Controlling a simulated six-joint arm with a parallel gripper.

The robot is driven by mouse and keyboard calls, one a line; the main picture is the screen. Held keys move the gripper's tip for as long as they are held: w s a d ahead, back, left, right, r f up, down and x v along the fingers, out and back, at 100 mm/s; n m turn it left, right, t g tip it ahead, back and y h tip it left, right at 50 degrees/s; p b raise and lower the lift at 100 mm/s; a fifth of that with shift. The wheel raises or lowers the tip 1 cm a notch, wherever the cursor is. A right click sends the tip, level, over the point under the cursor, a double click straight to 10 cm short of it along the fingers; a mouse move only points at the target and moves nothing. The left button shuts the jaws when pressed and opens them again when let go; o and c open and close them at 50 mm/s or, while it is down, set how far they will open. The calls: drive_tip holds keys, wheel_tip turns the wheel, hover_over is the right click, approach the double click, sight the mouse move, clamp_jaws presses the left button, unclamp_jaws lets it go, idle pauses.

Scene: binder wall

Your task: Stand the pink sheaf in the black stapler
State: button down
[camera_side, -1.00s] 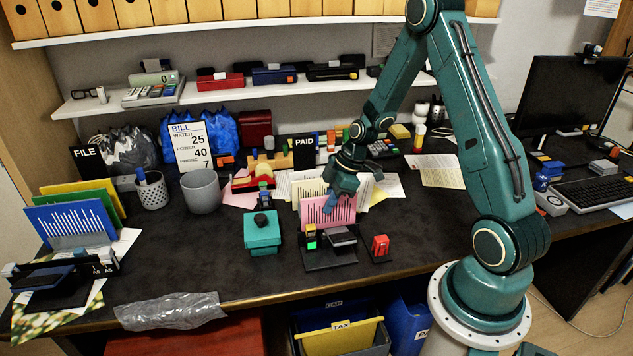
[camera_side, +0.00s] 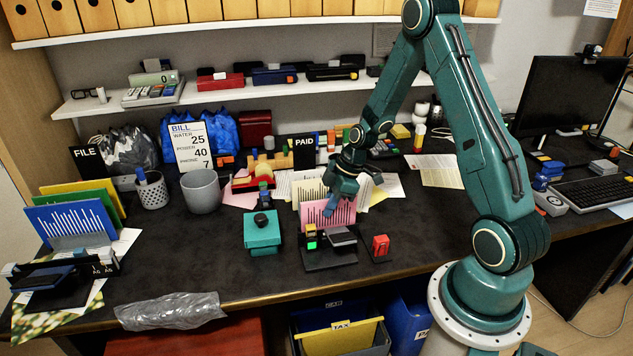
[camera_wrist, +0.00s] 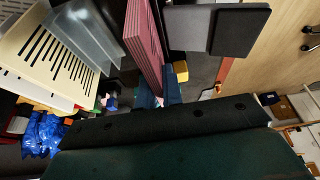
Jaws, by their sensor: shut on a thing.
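The pink sheaf (camera_side: 318,215), marked with dark vertical lines, stands upright at the back of the black stapler (camera_side: 330,258). In the side view its lower edge is partly hidden behind the stapler's parts, so I cannot tell whether it rests in the stapler. My gripper (camera_side: 337,204) is shut on the sheaf from above and behind. In the wrist view the sheaf (camera_wrist: 144,40) shows edge-on beside the stapler's grey and black top (camera_wrist: 222,28), with my fingers (camera_wrist: 157,95) at its near end.
A cream sheaf (camera_side: 310,190) stands just behind. A teal device (camera_side: 262,232) is left of the stapler and a small red item (camera_side: 380,246) is right of it. A grey cup (camera_side: 201,192) stands further left. The table's front edge is close before the stapler.

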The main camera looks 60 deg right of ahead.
drive_tip(key=shift+f, duration=1.2)
idle(0.8)
drive_tip(key=c, duration=1.5)
unclamp_jaws()
drive_tip(key=v, duration=1.3)
drive_tip(key=shift+s+d+r, duration=0.1)
drive_tip(key=shift+r, duration=0.3)
drive_tip(key=s+a+r+m+h, duration=0.3)
drive_tip(key=s+a+r+m, duration=0.15)
drive_tip(key=a+r, duration=0.8)
drive_tip(key=s+a+r+m, duration=0.1)
drive_tip(key=s+a, duration=0.1)
drive_tip(key=s, duration=0.2)
drive_tip(key=s+a+r+m+t, duration=0.1)
drive_tip(key=s+r+m, duration=0.1)
drive_tip(key=s, duration=0.2)
drive_tip(key=s+a+r+m+t, duration=0.1)
drive_tip(key=s+a+r, duration=0.1)
drive_tip(key=s, duration=0.2)
drive_tip(key=shift+s+a+r+m, duration=0.15)
drive_tip(key=shift+s+a+m, duration=0.1)
drive_tip(key=shift+a, duration=0.1)
